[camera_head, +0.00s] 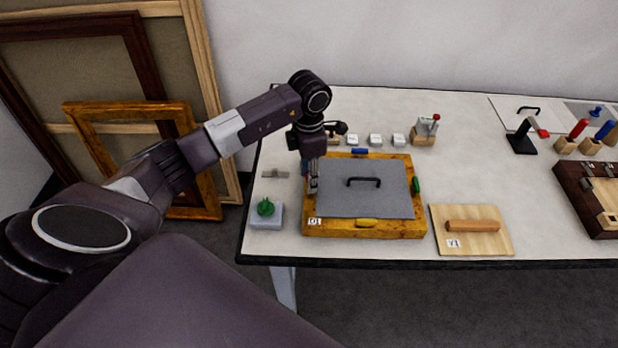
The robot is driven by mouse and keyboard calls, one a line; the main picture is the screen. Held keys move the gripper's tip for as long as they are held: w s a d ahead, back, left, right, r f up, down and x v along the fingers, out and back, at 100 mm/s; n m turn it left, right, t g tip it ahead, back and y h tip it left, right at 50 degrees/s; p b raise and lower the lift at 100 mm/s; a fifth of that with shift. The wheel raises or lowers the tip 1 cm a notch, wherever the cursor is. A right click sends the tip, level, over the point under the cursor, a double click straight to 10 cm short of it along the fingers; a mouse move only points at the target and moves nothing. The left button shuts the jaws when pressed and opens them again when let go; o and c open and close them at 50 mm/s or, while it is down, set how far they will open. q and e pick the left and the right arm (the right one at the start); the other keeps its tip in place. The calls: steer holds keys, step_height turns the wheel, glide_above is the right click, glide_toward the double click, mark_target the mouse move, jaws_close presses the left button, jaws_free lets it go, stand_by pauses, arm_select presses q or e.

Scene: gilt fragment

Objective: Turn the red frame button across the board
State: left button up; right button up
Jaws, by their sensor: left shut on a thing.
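A gilt wooden frame (385,231) lies flat on the table, with a grey board (365,203) inside it that carries a black handle (363,182). Frame buttons show on three sides: blue (360,152) at the back, green (416,186) at the right and yellow (367,223) at the front. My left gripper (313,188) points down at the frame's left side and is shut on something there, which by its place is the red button. The fingers hide that button, so its angle cannot be told. My right gripper is out of view.
A green knobbed object on a pale block (265,221) stands just left of the frame. A wooden board with a roller-like handle (472,227) lies to the right. Small white blocks (375,140) stand behind. Tools and a dark case (580,200) are at the far right.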

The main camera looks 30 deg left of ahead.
arm_select(q)
steer(key=n+b, duration=0.1)
steer(key=n, duration=0.2)
steer(key=shift+n, duration=0.4)
steer(key=n+b, duration=0.1)
steer(key=n, duration=0.2)
steer(key=shift+n+b, duration=0.3)
steer(key=n+b, duration=0.1)
steer(key=n, duration=0.2)
steer(key=shift+n, duration=0.3)
steer(key=shift+w+n, duration=0.1)
steer(key=shift+n, duration=1.4)
steer(key=shift+r+n, duration=0.1)
steer(key=shift+n, duration=0.2)
steer(key=o, duration=1.2)
steer(key=shift+c, duration=0.2)
step_height(320, 180, up, 12)
